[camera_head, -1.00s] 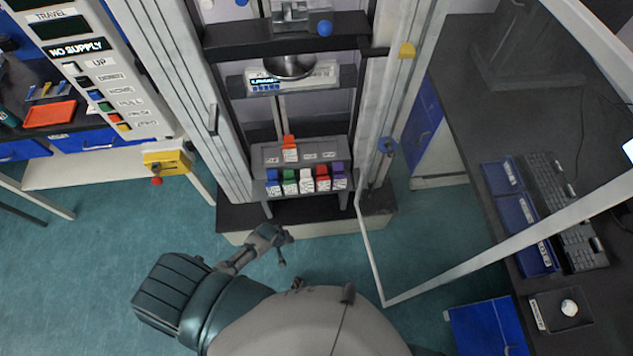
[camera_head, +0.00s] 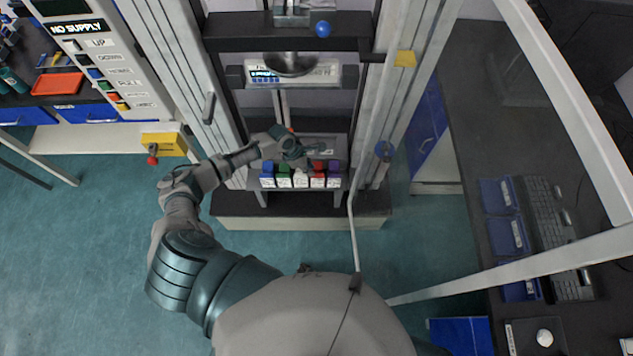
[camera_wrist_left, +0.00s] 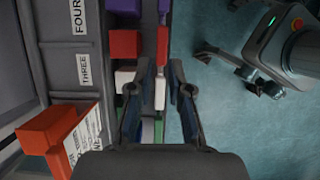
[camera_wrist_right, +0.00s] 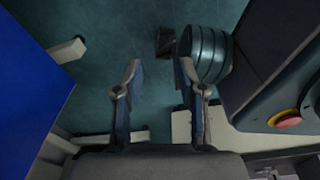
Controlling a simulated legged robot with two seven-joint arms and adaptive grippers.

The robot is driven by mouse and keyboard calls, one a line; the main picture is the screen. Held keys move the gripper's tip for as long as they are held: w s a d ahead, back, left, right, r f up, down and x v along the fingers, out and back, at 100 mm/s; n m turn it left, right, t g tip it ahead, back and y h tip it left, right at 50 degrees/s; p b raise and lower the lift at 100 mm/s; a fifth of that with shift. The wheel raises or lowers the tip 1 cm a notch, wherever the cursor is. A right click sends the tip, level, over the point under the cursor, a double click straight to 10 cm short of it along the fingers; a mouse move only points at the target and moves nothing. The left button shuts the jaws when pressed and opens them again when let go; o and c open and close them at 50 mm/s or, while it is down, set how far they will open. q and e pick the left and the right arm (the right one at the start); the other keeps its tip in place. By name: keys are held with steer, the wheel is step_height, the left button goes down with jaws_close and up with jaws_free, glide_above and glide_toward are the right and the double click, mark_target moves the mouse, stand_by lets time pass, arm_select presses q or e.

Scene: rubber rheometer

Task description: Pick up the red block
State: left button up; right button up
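The red block (camera_head: 318,166) sits in the front row of the rack, between a white block (camera_head: 301,180) and a purple block (camera_head: 334,166). In the left wrist view the red block (camera_wrist_left: 162,45) lies just beyond the fingertips. My left gripper (camera_wrist_left: 161,66) is open, its fingers on either side of the row near the red and white blocks; contact cannot be told. In the head view my left gripper (camera_head: 304,158) covers part of the rack. My right gripper (camera_wrist_right: 158,68) is open and empty over the floor, out of the head view.
Green (camera_head: 284,170) and blue (camera_head: 267,168) blocks share the row. An orange-red labelled block (camera_wrist_left: 48,130) stands on the rack behind, mostly hidden by my gripper in the head view. A white door frame (camera_head: 490,272) stands at the right. A metal bowl (camera_head: 291,64) sits above the rack.

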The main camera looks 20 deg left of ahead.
mark_target(319, 179)
arm_select(q)
steer(key=x, duration=0.2)
steer(key=d+x, duration=0.1)
steer(key=x, duration=0.1)
steer(key=shift+b, duration=0.35)
steer(key=f, duration=0.1)
steer(key=f+b, duration=0.1)
steer(key=f, duration=0.3)
steer(key=shift+w+d+f+b, duration=0.15)
steer(key=shift+w+d+b, duration=0.15)
steer(key=shift+w, duration=0.1)
steer(key=shift+w+f, duration=0.1)
steer(key=shift+f, duration=0.2)
steer(key=shift+d, duration=0.2)
steer(key=shift+d+r, duration=0.15)
steer(key=shift+d, duration=0.2)
jaws_close()
arm_select(e)
steer(key=w+r, duration=0.2)
steer(key=w, duration=0.4)
steer(key=shift+w+a+r, duration=0.2)
steer(key=shift+w+a, duration=0.15)
steer(key=shift+a, duration=0.05)
